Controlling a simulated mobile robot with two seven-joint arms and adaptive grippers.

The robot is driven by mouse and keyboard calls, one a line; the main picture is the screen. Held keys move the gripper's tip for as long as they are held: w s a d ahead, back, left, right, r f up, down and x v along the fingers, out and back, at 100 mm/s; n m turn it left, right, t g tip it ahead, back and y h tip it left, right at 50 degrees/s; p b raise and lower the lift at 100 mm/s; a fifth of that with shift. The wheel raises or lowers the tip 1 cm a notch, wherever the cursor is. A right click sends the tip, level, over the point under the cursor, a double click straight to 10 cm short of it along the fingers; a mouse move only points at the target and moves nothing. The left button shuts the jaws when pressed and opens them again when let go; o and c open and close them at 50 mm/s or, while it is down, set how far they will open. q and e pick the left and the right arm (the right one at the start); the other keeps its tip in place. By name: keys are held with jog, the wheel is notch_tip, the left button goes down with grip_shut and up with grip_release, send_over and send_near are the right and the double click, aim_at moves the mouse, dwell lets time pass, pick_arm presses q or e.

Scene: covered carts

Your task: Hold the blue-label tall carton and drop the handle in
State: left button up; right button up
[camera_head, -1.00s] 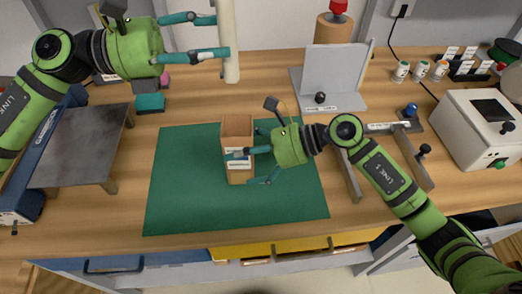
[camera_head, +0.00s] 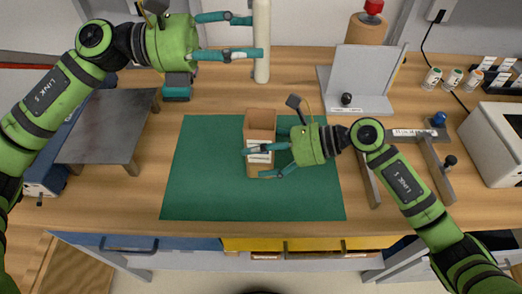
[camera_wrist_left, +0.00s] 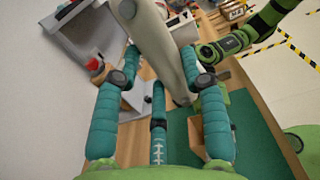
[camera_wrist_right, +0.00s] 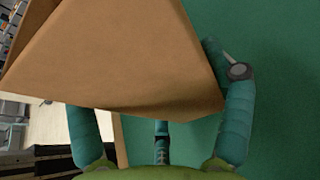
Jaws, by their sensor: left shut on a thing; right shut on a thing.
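The tall brown carton (camera_head: 260,122) stands upright on the green mat, its open top showing and a white label with dark print on its front. My right gripper (camera_head: 258,163) is shut on the carton from the right. In the right wrist view the carton (camera_wrist_right: 120,60) fills the space between the fingers. The pale, off-white handle (camera_head: 262,70) is held upright by my left gripper (camera_head: 258,37), which is shut on it. The handle is beyond the carton in the head view; its height above the carton is hard to judge. It also shows in the left wrist view (camera_wrist_left: 155,45).
The green mat (camera_head: 210,180) has free room left of the carton. A dark metal platform (camera_head: 105,140) stands to the left. A grey angled stand (camera_head: 365,75) is at the back right. A metal fork-shaped fixture (camera_head: 435,160) and a white box (camera_head: 490,140) are to the right.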

pick_arm(q)
notch_tip(320, 180, down, 8)
jog(key=shift+r, duration=0.2)
pick_arm(e)
jog(key=shift+f, duration=0.15)
dwell(0.7)
pick_arm(q)
jog(key=shift+a+f, duration=0.1)
jog(key=shift+f, duration=0.2)
dwell(0.4)
jog(key=shift+f, duration=1.65)
jog(key=o, duration=1.3)
jog(key=shift+c, duration=0.2)
jog(key=shift+f, duration=0.1)
pick_arm(e)
jog(key=shift+s, duration=0.1)
